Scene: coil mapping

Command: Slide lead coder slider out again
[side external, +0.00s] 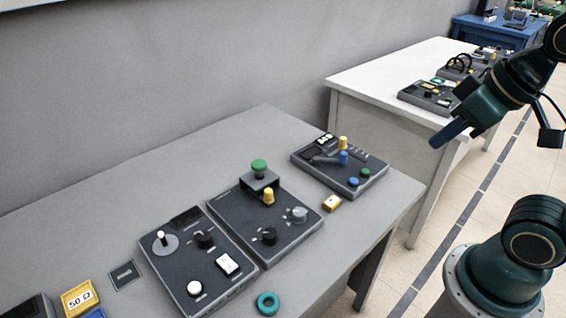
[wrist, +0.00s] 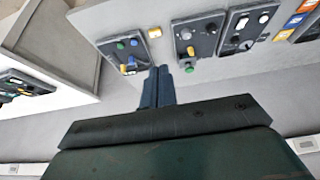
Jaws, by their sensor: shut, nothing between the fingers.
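My gripper (side external: 440,141) is shut and empty, held high to the right of the grey table. In the wrist view its dark blue fingers (wrist: 160,70) lie together. I cannot tell for certain which part is the lead coder slider. The far right panel (side external: 368,184) carries a yellow knob (side external: 343,142), a blue knob (side external: 344,157), a small lit display and blue and green buttons. That panel also shows in the wrist view (wrist: 112,57), beyond the fingertips. My gripper touches none of these parts.
A middle panel (side external: 228,214) has a green mushroom knob (side external: 259,166). A left panel (side external: 187,277) has dials and a white switch. A white table (side external: 390,69) with more devices stands behind.

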